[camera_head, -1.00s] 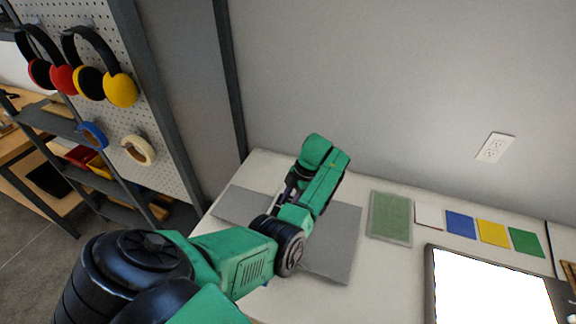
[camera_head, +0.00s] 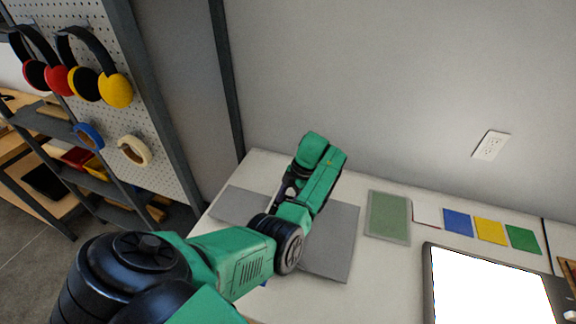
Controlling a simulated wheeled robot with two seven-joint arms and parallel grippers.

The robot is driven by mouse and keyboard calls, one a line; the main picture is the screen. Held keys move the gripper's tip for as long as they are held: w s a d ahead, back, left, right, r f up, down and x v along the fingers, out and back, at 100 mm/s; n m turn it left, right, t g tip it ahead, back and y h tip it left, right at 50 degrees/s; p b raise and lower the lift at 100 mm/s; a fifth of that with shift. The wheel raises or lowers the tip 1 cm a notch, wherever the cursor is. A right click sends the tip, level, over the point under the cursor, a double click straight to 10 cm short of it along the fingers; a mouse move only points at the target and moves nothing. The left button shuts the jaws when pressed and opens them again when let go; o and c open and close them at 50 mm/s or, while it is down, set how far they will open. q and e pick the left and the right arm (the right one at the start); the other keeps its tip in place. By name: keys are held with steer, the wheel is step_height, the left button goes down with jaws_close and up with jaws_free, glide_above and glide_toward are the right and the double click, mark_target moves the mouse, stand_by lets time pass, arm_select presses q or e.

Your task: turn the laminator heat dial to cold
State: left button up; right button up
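My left arm comes in from the lower left and reaches over the white counter (camera_head: 389,280). Its green and black links cover much of a grey flat item (camera_head: 335,240) lying there, whose other part (camera_head: 238,205) shows to the left of the arm. I cannot tell whether this grey item belongs to the laminator. No heat dial can be made out. The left gripper's fingers are hidden behind the arm's own links. My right gripper is not in view.
A green panel (camera_head: 388,217) and white, blue (camera_head: 457,222), yellow (camera_head: 490,231) and green sheets lie along the counter's back. A bright screen-like panel (camera_head: 490,290) is at lower right. A pegboard rack with yellow earmuffs (camera_head: 116,91) stands at left.

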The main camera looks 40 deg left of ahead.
arm_select(q)
steer(key=shift+w+r, duration=0.2)
steer(key=shift+r, duration=0.15)
steer(key=p+v, duration=0.1)
steer(key=v, duration=1.2)
steer(key=shift+r+p, duration=0.35)
steer(key=shift+p, duration=0.05)
steer(key=shift+d, duration=0.1)
